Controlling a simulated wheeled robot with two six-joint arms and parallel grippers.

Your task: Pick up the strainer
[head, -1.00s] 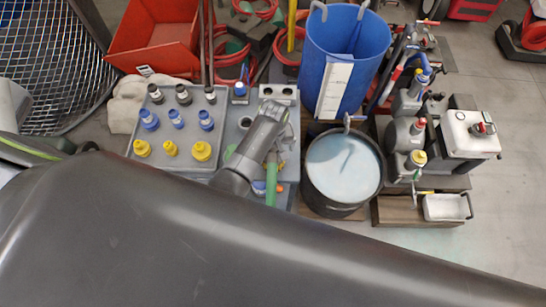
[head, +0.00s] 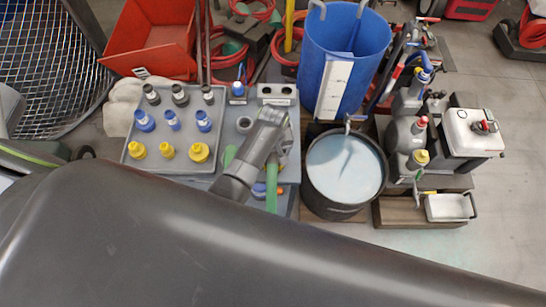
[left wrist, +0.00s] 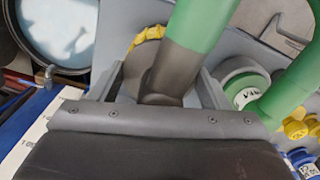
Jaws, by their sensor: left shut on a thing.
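My left gripper (left wrist: 165,82) is at the grey bench, right of the bottle tray in the head view. Its wrist also shows there (head: 262,135), with the fingertips hidden. In the left wrist view the jaws stand on either side of a dark grey-brown piece (left wrist: 170,68), which continues into a thick green pipe (left wrist: 203,22), and they are shut on it. A yellow ridged rim (left wrist: 148,37) shows behind it. I cannot tell for certain which part is the strainer. A second green pipe (left wrist: 295,85) and a labelled green cap (left wrist: 243,92) lie to the right.
The tray (head: 222,100) holds several bottles with grey, blue and yellow caps. A black drum of pale liquid (head: 345,168) and a blue bin (head: 343,45) stand to the right. Jugs (head: 405,135) stand beyond. Open floor (head: 510,220) lies at far right.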

